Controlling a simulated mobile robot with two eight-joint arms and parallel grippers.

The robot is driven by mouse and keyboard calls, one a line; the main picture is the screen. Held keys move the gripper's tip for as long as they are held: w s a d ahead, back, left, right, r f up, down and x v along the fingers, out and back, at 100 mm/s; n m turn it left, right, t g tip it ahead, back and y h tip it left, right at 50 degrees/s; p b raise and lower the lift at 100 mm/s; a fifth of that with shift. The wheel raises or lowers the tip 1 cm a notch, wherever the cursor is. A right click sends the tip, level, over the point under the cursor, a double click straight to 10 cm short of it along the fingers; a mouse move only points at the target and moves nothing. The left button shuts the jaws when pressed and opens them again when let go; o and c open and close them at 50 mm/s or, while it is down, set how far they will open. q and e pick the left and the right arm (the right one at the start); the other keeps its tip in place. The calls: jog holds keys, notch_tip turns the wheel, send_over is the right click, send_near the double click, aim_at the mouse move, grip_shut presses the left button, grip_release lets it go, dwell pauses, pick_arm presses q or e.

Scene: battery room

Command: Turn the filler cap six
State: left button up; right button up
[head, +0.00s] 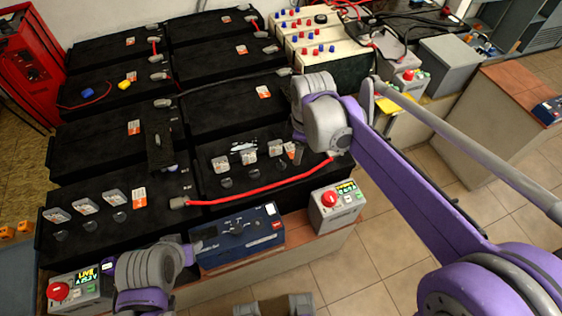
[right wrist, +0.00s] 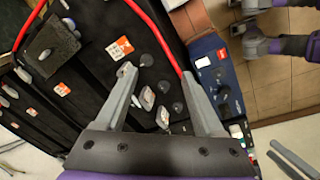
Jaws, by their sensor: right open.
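Small dark round filler caps stand beside clear tags on the black batteries. One row (head: 90,227) is on the front left battery, another (head: 226,183) on the front right one. I cannot read the tags, so I cannot tell which cap is six.
A red cable (head: 262,193) crosses the front right battery. A blue box (head: 237,234) stands at the front edge between two grey boxes with red buttons, the left one (head: 80,288) lit LIVE, the right one (head: 336,206). A dark block (head: 160,140) sits between the batteries.

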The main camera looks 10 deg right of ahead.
aim_at(281, 162)
jog(key=w+a+f+n+g+b, duration=0.2)
jog(key=w+a+f+n, duration=0.2)
jog(key=w+f+n, duration=0.3)
jog(key=shift+m, duration=0.3)
jog(key=f, duration=0.3)
jog(key=w+f, duration=0.1)
jog(key=f, duration=0.5)
jog(key=shift+w+d+f, duration=0.15)
jog(key=shift+f, duration=0.2)
grip_shut()
